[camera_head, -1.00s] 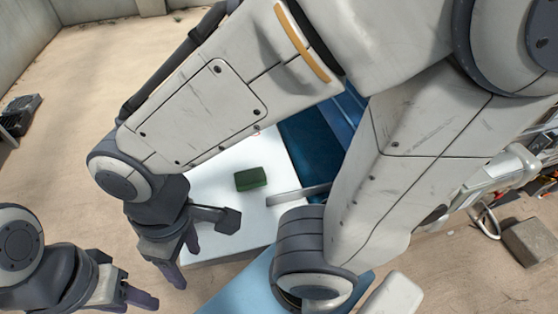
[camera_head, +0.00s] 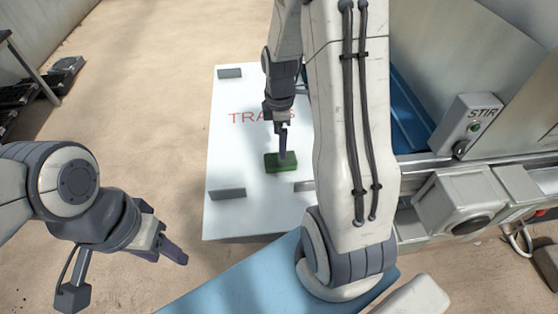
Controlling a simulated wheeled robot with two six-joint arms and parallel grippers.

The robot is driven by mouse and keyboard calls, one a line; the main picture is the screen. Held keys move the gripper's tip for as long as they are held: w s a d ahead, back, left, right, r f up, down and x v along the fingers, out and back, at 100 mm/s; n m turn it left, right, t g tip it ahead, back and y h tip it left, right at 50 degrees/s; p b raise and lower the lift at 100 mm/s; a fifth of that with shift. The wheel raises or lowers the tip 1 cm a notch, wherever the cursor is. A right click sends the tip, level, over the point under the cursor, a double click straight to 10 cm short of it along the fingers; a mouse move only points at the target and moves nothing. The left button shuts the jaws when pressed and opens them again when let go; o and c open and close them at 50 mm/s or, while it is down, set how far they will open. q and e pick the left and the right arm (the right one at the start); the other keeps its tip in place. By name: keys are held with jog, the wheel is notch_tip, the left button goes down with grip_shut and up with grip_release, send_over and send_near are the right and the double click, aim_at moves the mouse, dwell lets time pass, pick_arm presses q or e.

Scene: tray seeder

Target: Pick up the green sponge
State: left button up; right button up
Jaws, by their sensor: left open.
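The green sponge (camera_head: 272,163) is a small dark-green block lying on the white tray-marked surface (camera_head: 228,142), near the middle of the view. My right gripper (camera_head: 283,151) points straight down at the sponge, and its visible finger overlaps the sponge's far edge. It is seen edge-on, so I cannot tell whether it touches the sponge or how wide its jaws are.
Grey blocks stand on the white surface, one (camera_head: 228,194) at its near left and one (camera_head: 229,73) at its far left. A machine panel marked STIR (camera_head: 474,122) is at the right. Dark crates (camera_head: 66,70) stand at the far left. Sandy floor is open at the left.

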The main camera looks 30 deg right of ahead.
notch_tip(320, 180, down, 4)
jog(key=shift+r, duration=0.1)
jog(key=f, duration=0.4)
jog(key=shift+w+d+f, duration=0.15)
jog(key=shift+d+f, duration=0.05)
jog(key=shift+f, duration=0.2)
jog(key=c, duration=1.3)
notch_tip(320, 180, up, 10)
jog(key=shift+r, duration=0.1)
jog(key=shift+c, duration=0.2)
